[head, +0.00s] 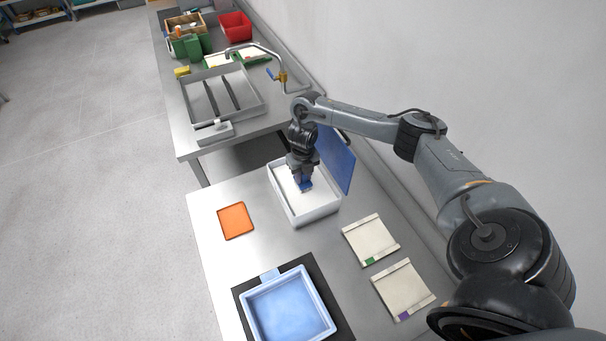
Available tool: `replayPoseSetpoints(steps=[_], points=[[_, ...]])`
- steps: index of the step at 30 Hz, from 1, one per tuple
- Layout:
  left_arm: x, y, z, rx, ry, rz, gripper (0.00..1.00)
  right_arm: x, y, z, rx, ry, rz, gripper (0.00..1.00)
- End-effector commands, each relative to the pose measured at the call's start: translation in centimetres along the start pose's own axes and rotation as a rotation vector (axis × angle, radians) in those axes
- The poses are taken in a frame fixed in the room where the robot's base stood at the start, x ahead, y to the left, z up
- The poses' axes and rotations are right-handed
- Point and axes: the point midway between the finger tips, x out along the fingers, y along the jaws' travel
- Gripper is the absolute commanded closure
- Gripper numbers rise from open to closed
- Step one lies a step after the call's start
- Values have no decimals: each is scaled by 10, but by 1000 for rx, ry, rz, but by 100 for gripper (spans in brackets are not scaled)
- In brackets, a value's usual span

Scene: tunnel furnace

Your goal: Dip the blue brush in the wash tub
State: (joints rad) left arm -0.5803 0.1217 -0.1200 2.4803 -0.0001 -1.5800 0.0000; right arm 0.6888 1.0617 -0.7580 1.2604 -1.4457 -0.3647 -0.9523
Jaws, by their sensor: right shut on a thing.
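My right gripper (303,179) points down over the white rectangular tub (312,217), which looks like the wash tub. It is shut on the blue brush (305,186), of which only a small blue part shows below the fingers. The brush end is within the tub's outline; I cannot tell whether it touches the bottom or any liquid. My left gripper is not in view.
A blue upright panel (338,163) stands right behind the tub. An orange tray (235,221), two pale framed plates (371,240) (404,287) and a light-blue tray (288,310) on a black mat lie nearby. A farther table holds a grey frame (186,107) and a red bin (236,26).

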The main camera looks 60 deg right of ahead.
Motion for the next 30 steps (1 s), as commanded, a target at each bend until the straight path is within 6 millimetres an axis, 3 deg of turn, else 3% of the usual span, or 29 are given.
replayPoseSetpoints(steps=[11, 30], points=[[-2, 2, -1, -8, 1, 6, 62, -1, -1, 0, 2, 0, -2, 97], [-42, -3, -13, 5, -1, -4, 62, -50, 0, 0, 1, -1, -1, 97]])
